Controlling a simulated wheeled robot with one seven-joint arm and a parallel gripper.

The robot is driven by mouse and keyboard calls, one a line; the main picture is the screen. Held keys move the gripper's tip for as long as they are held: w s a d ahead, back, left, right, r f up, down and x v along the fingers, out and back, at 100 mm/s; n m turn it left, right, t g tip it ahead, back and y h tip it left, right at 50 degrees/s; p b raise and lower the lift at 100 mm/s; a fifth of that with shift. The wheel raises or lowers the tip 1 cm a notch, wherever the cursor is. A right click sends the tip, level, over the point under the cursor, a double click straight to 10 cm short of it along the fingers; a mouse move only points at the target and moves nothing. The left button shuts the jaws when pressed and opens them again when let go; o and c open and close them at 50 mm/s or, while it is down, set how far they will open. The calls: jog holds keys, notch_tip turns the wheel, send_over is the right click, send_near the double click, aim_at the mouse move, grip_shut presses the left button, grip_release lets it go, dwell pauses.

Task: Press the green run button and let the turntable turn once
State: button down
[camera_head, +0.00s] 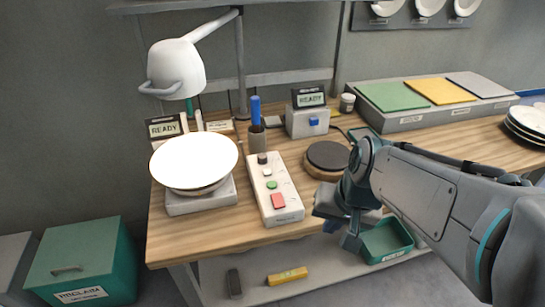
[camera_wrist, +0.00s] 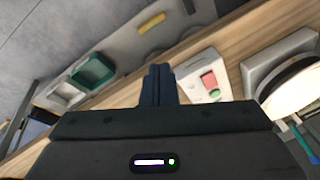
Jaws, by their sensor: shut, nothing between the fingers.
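The white control box (camera_head: 264,196) stands on the wooden table. It carries a green button (camera_head: 271,184), a larger red button (camera_head: 278,201), a white button and a black knob. In the wrist view the red button (camera_wrist: 208,79) and green button (camera_wrist: 214,93) show right of the fingertips. The turntable (camera_head: 203,197) at left has a grey base and bears a bright white plate (camera_head: 195,160) beneath a white lamp-like head (camera_head: 177,70). My gripper (camera_head: 350,240) is at the table's front edge, right of the box and apart from it. Its fingers (camera_wrist: 158,82) are shut and empty.
A dark round pad (camera_head: 328,155) lies behind my gripper. A blue-handled tool (camera_head: 256,110) and a box with a READY sign (camera_head: 307,122) stand behind the control box. A green tray (camera_head: 386,240) and yellow object (camera_head: 287,276) are on the lower shelf.

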jog(key=w+a+r+m+y+p, duration=0.2)
jog(key=w+a+m, duration=0.2)
jog(key=w, duration=0.2)
jog(key=w+a+r+m+y+p, duration=0.1)
jog(key=w+a+m+y+p, duration=0.1)
jog(key=w+a+m+p, duration=0.3)
jog(key=m+t+y, duration=0.2)
jog(key=m, duration=0.3)
send_over(275, 185)
jog(key=shift+f, duration=0.5)
jog(key=shift+n, duration=0.3)
notch_tip(275, 185, down, 7)
jog(key=b, duration=0.6)
jog(key=shift+f, duration=0.15)
jog(key=shift+f+b, duration=0.75)
jog(key=shift+b, duration=0.05)
jog(key=shift+f+b, duration=0.4)
jog(key=shift+b, duration=0.15)
